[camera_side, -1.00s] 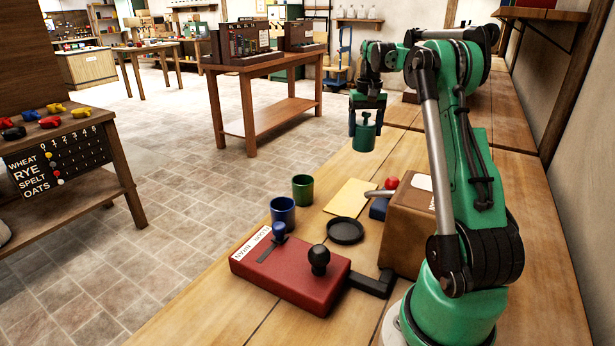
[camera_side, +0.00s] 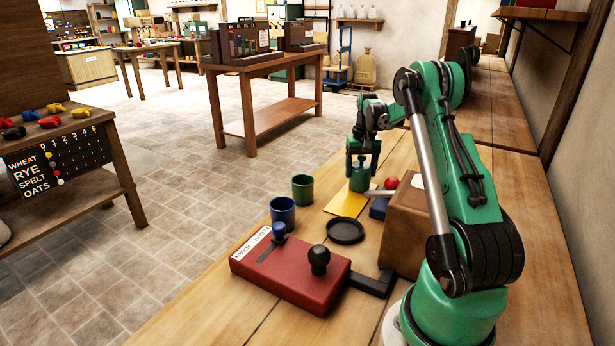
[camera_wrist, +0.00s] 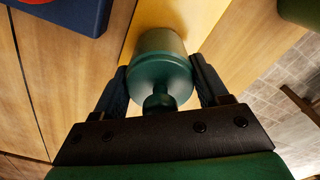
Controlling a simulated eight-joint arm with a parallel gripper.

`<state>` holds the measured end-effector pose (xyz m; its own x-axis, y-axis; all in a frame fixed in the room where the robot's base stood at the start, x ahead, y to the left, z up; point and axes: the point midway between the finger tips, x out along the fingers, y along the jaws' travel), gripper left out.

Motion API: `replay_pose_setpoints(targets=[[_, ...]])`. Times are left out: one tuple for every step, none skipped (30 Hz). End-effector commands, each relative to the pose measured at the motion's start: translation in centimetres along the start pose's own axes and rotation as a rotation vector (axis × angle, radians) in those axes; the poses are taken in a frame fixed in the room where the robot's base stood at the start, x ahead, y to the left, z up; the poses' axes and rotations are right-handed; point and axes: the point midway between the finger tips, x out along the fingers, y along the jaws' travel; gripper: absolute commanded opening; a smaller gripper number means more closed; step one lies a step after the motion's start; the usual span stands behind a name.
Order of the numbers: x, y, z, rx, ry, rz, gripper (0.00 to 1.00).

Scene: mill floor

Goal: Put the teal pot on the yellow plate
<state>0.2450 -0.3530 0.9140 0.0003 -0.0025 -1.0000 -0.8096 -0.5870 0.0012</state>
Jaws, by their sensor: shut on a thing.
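The teal pot (camera_side: 359,182) is upright between the fingers of my gripper (camera_side: 362,168), which is shut on it. It is at the far end of the yellow plate (camera_side: 346,204), a flat yellow rectangle on the wooden bench. In the wrist view, the pot (camera_wrist: 160,62) with its knob sits between the two dark fingers, and the yellow plate (camera_wrist: 198,16) shows behind it. I cannot tell whether the pot's base touches the plate. The pot hides part of the plate.
A green cup (camera_side: 303,189) and a blue cup (camera_side: 282,211) stand left of the plate. A black dish (camera_side: 345,231) lies nearer. A blue block (camera_side: 378,209) and a brown box (camera_side: 405,235) are to the right. A red lever box (camera_side: 290,272) is in front.

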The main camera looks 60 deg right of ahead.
Motion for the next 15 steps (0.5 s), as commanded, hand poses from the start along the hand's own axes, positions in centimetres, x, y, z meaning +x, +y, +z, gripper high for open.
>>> replay_pose_setpoints(targets=[[0.07,0.00,-0.01,0.000,0.000,0.000,0.00],[0.15,0.00,-0.01,0.000,0.000,0.000,0.00],[0.27,0.00,-0.01,0.000,0.000,0.000,0.00],[0.34,0.00,-0.02,0.000,0.000,0.000,0.70],[0.31,0.00,-0.02,0.000,0.000,0.000,0.79],[0.31,0.00,-0.02,0.000,0.000,0.000,0.90],[0.30,0.00,-0.02,0.000,0.000,0.000,0.99],[0.30,0.00,-0.02,0.000,0.000,0.000,0.99],[0.29,0.00,-0.01,0.000,0.000,0.000,0.99],[0.29,0.00,-0.01,0.000,0.000,0.000,0.99],[0.29,0.00,-0.01,0.000,0.000,0.000,0.99],[0.28,0.00,-0.01,0.000,0.000,0.000,0.99],[0.28,0.00,-0.01,0.000,0.000,0.000,0.99],[0.28,0.00,-0.01,0.000,0.000,0.000,0.99],[0.27,0.00,-0.01,0.000,0.000,0.000,0.99]])
